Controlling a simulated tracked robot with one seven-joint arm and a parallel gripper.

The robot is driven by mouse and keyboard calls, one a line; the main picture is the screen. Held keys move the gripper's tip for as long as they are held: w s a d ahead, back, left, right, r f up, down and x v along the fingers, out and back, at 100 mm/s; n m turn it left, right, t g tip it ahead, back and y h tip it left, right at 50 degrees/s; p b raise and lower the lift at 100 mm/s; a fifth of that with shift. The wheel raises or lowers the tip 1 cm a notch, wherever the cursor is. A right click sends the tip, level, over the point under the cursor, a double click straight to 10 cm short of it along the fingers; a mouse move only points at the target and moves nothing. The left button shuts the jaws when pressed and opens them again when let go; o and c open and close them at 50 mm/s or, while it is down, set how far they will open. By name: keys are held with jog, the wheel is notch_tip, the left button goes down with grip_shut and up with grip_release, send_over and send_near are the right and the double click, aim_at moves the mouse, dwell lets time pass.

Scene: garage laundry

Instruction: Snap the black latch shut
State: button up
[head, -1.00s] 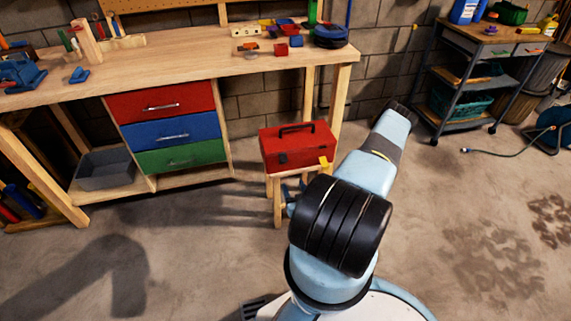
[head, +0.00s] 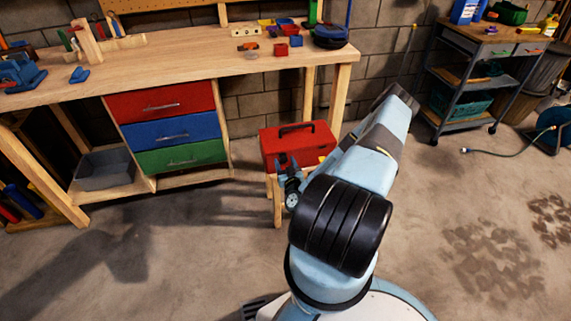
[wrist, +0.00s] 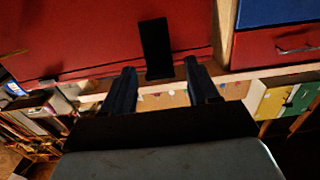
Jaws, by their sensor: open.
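A red toolbox (head: 300,138) with a black handle stands closed on a small wooden stool (head: 277,210) in the head view. My gripper (head: 284,164) is at the left part of its front face and hides the black latch there. In the wrist view the red face of the toolbox (wrist: 80,35) fills the upper left. The black latch (wrist: 155,48) shows on it as a dark upright strip. My gripper (wrist: 160,68) is open, with one finger to each side of the latch's lower end. Contact with the latch cannot be told.
A wooden workbench (head: 190,65) with red, blue and green drawers (head: 170,131) stands behind and left of the toolbox. A grey bin (head: 103,171) sits on its low shelf. A dark cart (head: 470,75) stands at the back right.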

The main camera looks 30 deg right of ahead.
jog(key=shift+w, duration=0.1)
jog(key=shift+c, duration=0.3)
jog(key=c, duration=1)
jog(key=shift+w+r, duration=0.1)
jog(key=shift+w+d+r+g, duration=0.15)
jog(key=shift+w+r+g, duration=0.2)
jog(key=shift+g, duration=0.45)
jog(key=shift+w+d+r+g+y, duration=0.15)
jog(key=shift+w+g+y, duration=0.15)
jog(key=shift+g+y, duration=0.35)
jog(key=shift+g, duration=0.25)
jog(key=o, duration=1.1)
jog(key=shift+c, duration=0.2)
